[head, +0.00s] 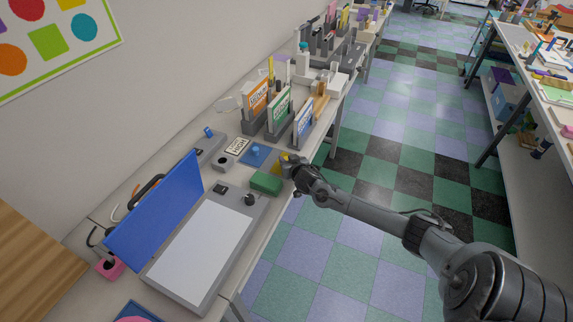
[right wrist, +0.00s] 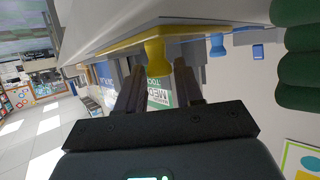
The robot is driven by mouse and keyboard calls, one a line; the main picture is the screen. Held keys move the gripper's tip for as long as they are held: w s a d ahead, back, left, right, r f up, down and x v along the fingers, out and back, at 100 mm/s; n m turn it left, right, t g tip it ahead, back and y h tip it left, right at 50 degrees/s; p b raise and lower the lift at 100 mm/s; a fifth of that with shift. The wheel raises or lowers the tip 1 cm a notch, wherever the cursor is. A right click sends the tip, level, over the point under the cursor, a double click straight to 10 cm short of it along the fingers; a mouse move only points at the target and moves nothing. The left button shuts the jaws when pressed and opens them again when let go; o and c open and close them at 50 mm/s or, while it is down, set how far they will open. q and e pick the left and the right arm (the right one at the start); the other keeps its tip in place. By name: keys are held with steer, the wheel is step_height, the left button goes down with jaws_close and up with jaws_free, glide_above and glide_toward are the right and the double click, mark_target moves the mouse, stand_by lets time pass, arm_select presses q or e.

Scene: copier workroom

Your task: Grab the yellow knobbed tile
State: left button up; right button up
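The yellow knobbed tile (head: 284,156) lies near the front edge of the long workbench, partly hidden by my right gripper (head: 291,164) in the head view. In the right wrist view, which is upside down, the yellow tile (right wrist: 190,33) is a flat plate with a rounded knob (right wrist: 155,51). My right gripper (right wrist: 158,70) is open there, its two fingers apart and pointing at the knob. The knob shows between and just beyond the fingertips; I cannot tell whether they touch it. My left gripper is not in view.
A blue knobbed tile (head: 257,154) lies just left of the yellow one. A green block (head: 266,183) and a copier-like device with a raised blue lid (head: 155,215) stand nearer. Upright booklets in holders (head: 279,112) stand behind. The floor (head: 345,205) to the right is clear.

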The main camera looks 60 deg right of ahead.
jaws_close()
steer(key=shift+r, duration=0.15)
